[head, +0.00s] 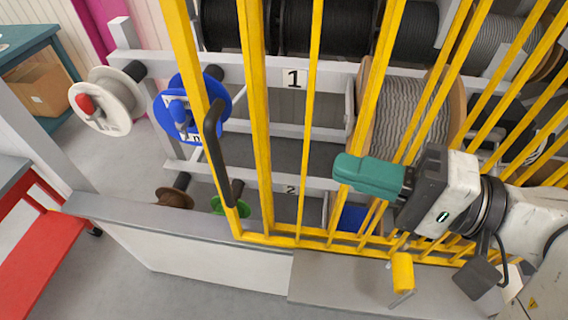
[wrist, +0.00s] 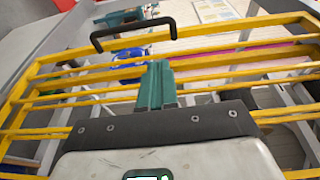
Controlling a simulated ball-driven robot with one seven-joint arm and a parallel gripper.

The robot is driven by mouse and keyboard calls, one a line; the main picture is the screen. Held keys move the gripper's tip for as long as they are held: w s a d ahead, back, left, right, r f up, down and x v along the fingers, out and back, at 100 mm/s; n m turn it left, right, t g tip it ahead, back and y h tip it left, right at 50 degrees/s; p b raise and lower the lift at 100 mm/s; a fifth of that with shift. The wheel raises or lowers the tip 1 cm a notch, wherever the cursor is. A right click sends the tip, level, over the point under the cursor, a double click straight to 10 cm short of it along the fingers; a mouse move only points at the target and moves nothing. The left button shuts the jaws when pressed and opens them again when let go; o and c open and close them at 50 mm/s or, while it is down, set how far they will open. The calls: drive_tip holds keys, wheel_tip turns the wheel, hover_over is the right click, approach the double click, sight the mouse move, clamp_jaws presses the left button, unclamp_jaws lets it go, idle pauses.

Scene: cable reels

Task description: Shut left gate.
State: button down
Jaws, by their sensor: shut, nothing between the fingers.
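The yellow barred gate (head: 257,120) stands across the middle and right of the head view. A black handle (head: 214,135) is on its left upright. That upright is apart from the grey post (head: 40,130), with an open gap between them. My gripper (head: 340,169) is shut and empty. Its teal fingers point left in front of the bars, right of the handle; touching or not, I cannot tell. In the wrist view, the fingers (wrist: 156,70) lie across the gate's bars (wrist: 75,78), and the handle (wrist: 133,33) is beyond the tips.
Behind the gate are a grey rack (head: 245,72) with cable reels, including a blue reel (head: 172,108) and a white reel (head: 118,92). A low grey sill (head: 160,225) runs below. A red cart (head: 40,260) stands at left.

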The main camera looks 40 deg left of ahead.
drive_tip(key=r, duration=0.1)
drive_tip(key=g+p, duration=0.1)
drive_tip(key=p, duration=0.2)
approach(215, 131)
drive_tip(key=shift+n, duration=0.3)
drive_tip(key=x, duration=0.7)
